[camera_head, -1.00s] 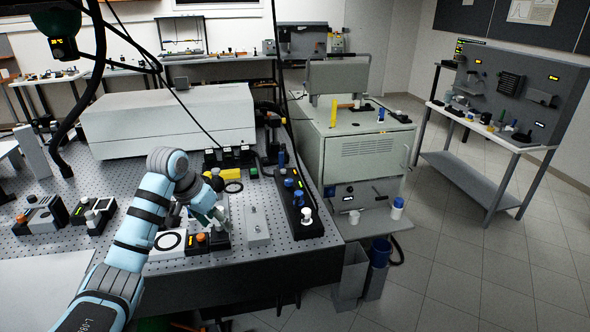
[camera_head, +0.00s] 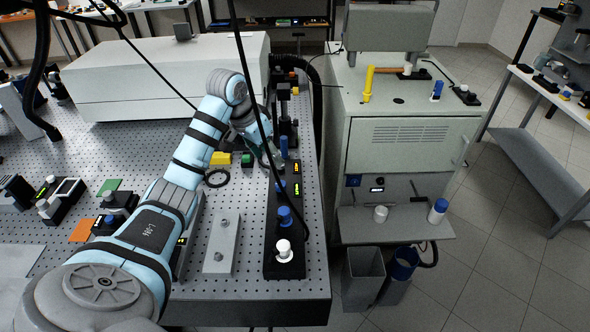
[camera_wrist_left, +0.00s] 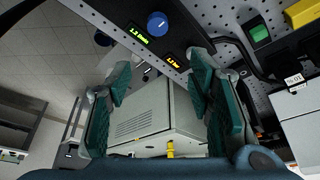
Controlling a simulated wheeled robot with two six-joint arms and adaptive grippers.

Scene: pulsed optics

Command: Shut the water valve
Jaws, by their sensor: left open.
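A black panel (camera_head: 270,262) lies along the right edge of the perforated table. It carries a white knob (camera_head: 284,248) at the near end, a blue knob (camera_head: 284,215) behind it, and more blue parts with small lit displays further back. No label shows which one is the water valve. My left gripper (camera_head: 268,155) is over the far part of the panel, partly hidden by my arm. In the left wrist view the gripper (camera_wrist_left: 160,72) is open with nothing between its fingers. A blue knob (camera_wrist_left: 157,25) beside green and yellow readouts is beyond the fingertips. My right gripper is not seen.
A grey metal plate (camera_head: 222,245) lies left of the panel. A black cable hangs down in front of the panel. A grey-green cabinet (camera_head: 400,150) stands right of the table.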

